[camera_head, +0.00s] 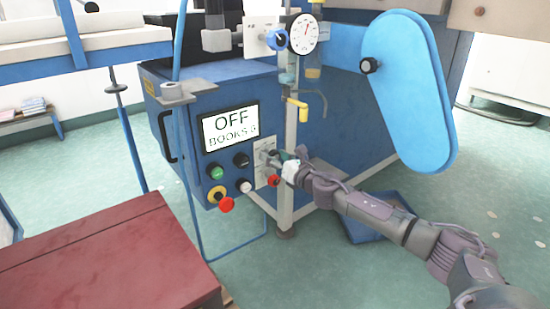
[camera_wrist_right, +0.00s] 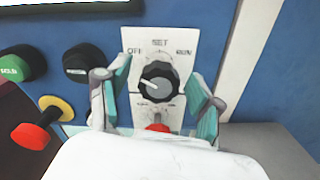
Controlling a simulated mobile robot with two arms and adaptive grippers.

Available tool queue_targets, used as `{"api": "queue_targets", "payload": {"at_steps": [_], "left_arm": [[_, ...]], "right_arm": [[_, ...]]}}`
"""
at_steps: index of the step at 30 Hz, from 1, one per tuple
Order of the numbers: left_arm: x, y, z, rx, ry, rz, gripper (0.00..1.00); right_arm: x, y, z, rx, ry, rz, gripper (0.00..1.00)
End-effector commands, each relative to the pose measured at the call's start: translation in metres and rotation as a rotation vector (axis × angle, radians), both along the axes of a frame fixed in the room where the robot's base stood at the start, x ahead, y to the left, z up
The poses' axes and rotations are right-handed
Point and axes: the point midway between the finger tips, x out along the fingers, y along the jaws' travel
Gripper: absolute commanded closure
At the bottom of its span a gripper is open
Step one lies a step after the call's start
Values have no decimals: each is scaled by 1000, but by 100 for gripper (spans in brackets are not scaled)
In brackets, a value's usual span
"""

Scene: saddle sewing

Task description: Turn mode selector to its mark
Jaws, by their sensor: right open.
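The mode selector (camera_wrist_right: 159,80) is a round dark knob on a white plate (camera_wrist_right: 181,41) marked OFF, SET and RUN in the right wrist view. Its white pointer line points left and slightly up, toward the OFF side. My right gripper (camera_wrist_right: 155,92) is open, with one finger on each side of the knob. Gaps show between the fingers and the knob, and whether they touch it cannot be told. In the head view my right gripper (camera_head: 279,161) is at the plate and partly hides the knob. My left gripper is not in view.
A screen (camera_head: 230,127) above the controls reads OFF. Green (camera_head: 217,172), black (camera_head: 241,160), white (camera_head: 245,186) and red (camera_head: 226,204) controls sit left of the plate. A red control (camera_wrist_right: 158,127) is just below the selector. A post (camera_head: 290,120) stands close by.

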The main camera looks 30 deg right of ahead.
Motion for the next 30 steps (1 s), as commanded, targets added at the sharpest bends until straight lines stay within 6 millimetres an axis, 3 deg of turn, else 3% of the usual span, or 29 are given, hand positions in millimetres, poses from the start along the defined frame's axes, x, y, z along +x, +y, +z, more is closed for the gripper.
{"api": "queue_targets", "payload": {"at_steps": [4, 12, 15, 23, 30], "left_arm": [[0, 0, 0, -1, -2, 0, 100], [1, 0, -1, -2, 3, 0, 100], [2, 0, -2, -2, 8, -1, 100], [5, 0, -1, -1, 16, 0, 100], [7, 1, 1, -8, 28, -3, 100]], "right_arm": [[0, 0, 0, 0, 0, 0, 38], [0, 0, 0, 1, 0, 0, 83], [0, 0, 0, 1, 0, 0, 95], [0, 0, 0, 35, 4, 0, 95], [-1, 0, 1, 164, 14, -1, 95]]}}
